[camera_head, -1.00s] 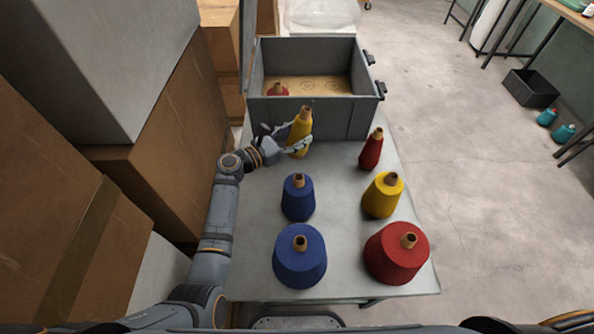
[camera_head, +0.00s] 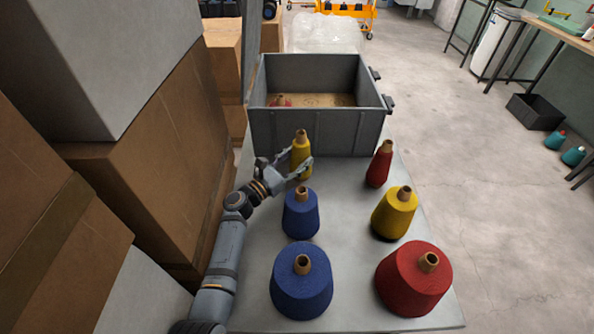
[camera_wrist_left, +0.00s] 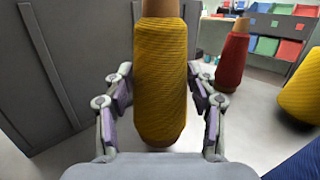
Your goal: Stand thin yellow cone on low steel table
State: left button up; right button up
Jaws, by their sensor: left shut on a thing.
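The thin yellow cone (camera_head: 301,157) is upright between the fingers of my left gripper (camera_head: 300,168), above the far left part of the low steel table (camera_head: 347,258). In the left wrist view the cone (camera_wrist_left: 160,75) fills the middle, with the left gripper's fingers (camera_wrist_left: 160,112) on both sides of it. The gripper is shut on the cone. The cone's base is at or close to the tabletop; I cannot tell whether it touches. My right gripper is not in view.
A grey crate (camera_head: 315,132) stands at the table's far end with a red cone inside. Small blue (camera_head: 300,217) and big blue (camera_head: 301,285) cones stand nearer. Thin red (camera_head: 378,170), yellow (camera_head: 394,215) and big red (camera_head: 413,283) cones stand on the right. Cardboard boxes (camera_head: 150,180) rise at left.

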aim_at(293, 169)
pick_arm(q)
notch_tip(293, 169, down, 3)
jog(key=shift+f+b, duration=0.2)
jog(key=shift+b, duration=0.9)
jog(key=shift+r, duration=0.2)
jog(key=shift+f, duration=0.15)
jog(key=o, duration=1.4)
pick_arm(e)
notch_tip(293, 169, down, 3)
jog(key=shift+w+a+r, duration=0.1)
pick_arm(q)
jog(key=shift+p, duration=0.3)
jog(key=v, duration=1.2)
